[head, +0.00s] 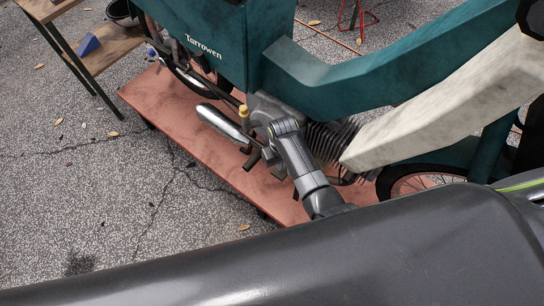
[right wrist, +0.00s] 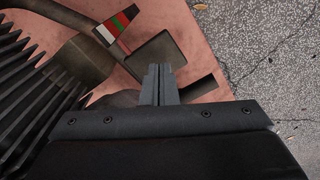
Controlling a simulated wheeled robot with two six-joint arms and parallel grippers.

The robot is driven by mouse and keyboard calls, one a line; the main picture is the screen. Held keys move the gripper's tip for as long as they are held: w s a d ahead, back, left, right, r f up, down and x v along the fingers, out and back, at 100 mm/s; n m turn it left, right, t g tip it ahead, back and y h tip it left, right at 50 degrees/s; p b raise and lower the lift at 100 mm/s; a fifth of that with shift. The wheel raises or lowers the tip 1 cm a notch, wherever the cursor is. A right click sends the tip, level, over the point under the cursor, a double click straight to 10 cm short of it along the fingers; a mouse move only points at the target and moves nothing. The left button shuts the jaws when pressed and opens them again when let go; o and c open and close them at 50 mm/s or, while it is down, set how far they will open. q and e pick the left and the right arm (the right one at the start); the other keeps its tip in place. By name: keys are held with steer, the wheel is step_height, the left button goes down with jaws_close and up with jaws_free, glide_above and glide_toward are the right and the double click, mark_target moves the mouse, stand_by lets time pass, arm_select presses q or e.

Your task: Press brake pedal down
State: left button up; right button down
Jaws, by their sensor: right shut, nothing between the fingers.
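My right gripper (right wrist: 159,84) is shut and empty. In the right wrist view its fingertips are next to a dark flat pedal-like pad (right wrist: 155,57) on a lever; I cannot tell whether they touch. This pad looks like the brake pedal. A white, green and red tag (right wrist: 117,27) sits beside the lever. In the head view my right arm reaches down to the engine side of the teal cart (head: 330,82), and its fingertips are hard to make out among dark parts. My left gripper is not in view.
A finned cylinder (right wrist: 38,92) is close at the left of the wrist view. A silver silencer (head: 222,123) and a yellow cap (head: 243,111) are near my wrist. A pale beam (head: 440,95) crosses at the right. The cart stands on a red platform (head: 190,140); open pavement lies left.

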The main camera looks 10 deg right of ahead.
steer(key=shift+f, duration=0.1)
steer(key=shift+f+b, duration=1.6)
steer(key=shift+f, duration=0.7)
